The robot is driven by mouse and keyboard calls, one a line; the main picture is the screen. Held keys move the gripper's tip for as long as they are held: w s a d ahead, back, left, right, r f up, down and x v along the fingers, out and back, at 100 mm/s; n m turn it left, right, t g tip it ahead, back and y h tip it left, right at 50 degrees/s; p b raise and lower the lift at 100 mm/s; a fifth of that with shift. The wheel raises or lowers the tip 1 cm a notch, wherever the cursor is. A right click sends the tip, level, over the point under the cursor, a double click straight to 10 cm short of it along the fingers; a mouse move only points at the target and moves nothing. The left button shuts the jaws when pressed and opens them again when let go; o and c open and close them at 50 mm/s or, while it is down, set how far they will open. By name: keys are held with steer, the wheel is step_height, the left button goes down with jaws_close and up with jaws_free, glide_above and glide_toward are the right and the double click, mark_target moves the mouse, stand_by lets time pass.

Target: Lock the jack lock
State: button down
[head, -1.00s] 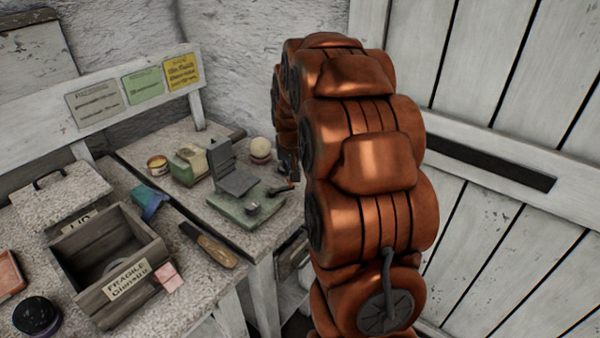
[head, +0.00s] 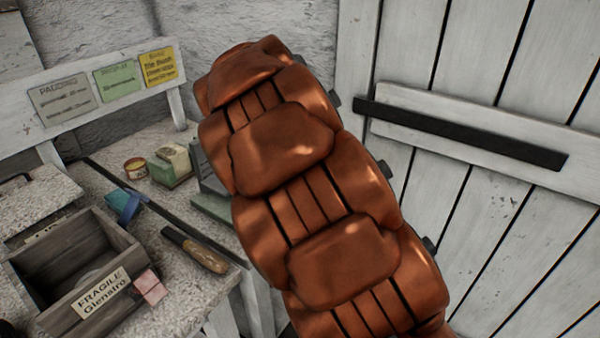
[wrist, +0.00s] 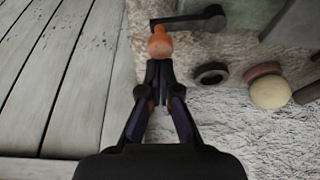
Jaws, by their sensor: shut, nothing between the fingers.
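The jack lock is mostly hidden behind my arm in the head view; a strip of its green base (head: 214,207) and part of its grey plate (head: 207,172) show. In the wrist view its dark lever (wrist: 183,22) ends in an orange knob (wrist: 160,43), with a round dark pivot (wrist: 215,18) at the other end. My gripper (wrist: 159,82) is shut and empty, its fingertips right by the knob. I cannot tell whether they touch it. My gripper is hidden in the head view.
A dark ring (wrist: 212,74) and a pale plaster sphere (wrist: 270,92) lie right of my gripper. White planks (wrist: 60,80) are close on the left.

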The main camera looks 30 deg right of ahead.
steer(key=shift+s+a, duration=0.1)
steer(key=shift+s, duration=0.05)
stand_by(0.6)
steer(key=shift+w+d+r, duration=0.15)
steer(key=shift+w+d, duration=0.05)
steer(key=shift+d, duration=0.2)
step_height(320, 180, up, 10)
steer(key=shift+a, duration=0.15)
steer(key=shift+s, duration=0.1)
stand_by(0.7)
steer(key=s+a+f+n+g+y+p, duration=0.1)
steer(key=s+a+n+p, duration=0.2)
steer(key=s, duration=0.8)
steer(key=s+a+f+n+g+y+p, duration=0.1)
steer(key=s+a+n+p, duration=0.3)
steer(key=s, duration=0.7)
steer(key=s+a+f+n+g+y+p, duration=0.1)
steer(key=s+a+f+n+p, duration=0.1)
steer(key=s, duration=0.9)
steer(key=a+n+p, duration=0.1)
steer(key=a+n, duration=0.1)
steer(key=a, duration=0.1)
steer(key=shift+a+n+g+p, duration=0.3)
steer(key=shift+a+g+p, duration=0.05)
steer(key=shift+g+p, duration=0.05)
